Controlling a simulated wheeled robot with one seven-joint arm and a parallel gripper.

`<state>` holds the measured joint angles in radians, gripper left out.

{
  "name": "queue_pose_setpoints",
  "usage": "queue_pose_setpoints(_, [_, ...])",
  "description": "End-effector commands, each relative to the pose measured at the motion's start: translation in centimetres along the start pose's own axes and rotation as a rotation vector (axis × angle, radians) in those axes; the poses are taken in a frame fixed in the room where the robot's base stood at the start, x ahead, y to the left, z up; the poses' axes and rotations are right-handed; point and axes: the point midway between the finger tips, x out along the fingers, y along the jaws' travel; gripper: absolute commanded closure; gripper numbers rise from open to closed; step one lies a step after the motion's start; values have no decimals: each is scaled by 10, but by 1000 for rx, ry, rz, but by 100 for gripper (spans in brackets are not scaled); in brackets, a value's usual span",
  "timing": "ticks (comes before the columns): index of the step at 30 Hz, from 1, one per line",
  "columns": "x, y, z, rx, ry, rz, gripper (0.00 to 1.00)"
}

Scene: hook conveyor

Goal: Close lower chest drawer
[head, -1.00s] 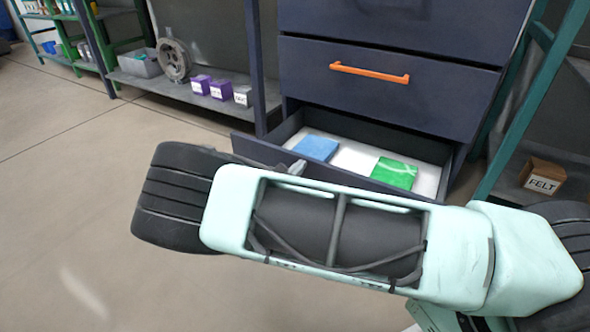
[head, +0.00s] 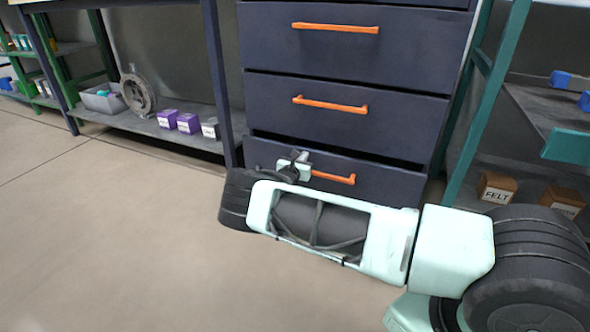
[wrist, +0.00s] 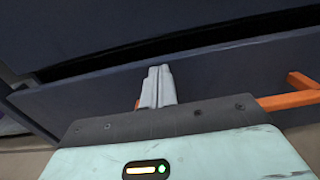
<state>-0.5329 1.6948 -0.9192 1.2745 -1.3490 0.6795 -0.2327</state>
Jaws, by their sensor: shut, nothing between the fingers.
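The chest's lower drawer (head: 392,182) is pushed in most of the way. Its dark blue front shows a dark gap along the top edge in the head view, and its contents are hidden. Its orange handle (head: 335,178) is partly hidden by my gripper (head: 299,160). In the wrist view, my gripper's grey fingers (wrist: 157,84) are shut together, with nothing between them, in front of the drawer front (wrist: 215,80). The orange handle (wrist: 292,98) passes behind the gripper body. I cannot tell whether the fingertips touch the front.
Two drawers above, the middle one (head: 300,122) and an upper one (head: 270,45), look closed. A grey shelf with purple boxes (head: 168,118) stands left. A teal rack with a FELT box (head: 496,187) stands close on the right. The floor (head: 120,240) at left is clear.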

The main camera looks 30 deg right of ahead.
Motion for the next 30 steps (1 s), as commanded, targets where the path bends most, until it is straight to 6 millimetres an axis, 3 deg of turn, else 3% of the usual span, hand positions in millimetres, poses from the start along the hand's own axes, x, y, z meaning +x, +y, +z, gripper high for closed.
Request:
queue_pose_setpoints(3, [22, -1, -2, 2, -1, -2, 100])
queue_pose_setpoints(10, [44, 0, -1, 2, 0, -1, 100])
queue_pose_setpoints(30, [51, 2, 3, 2, -1, 4, 100])
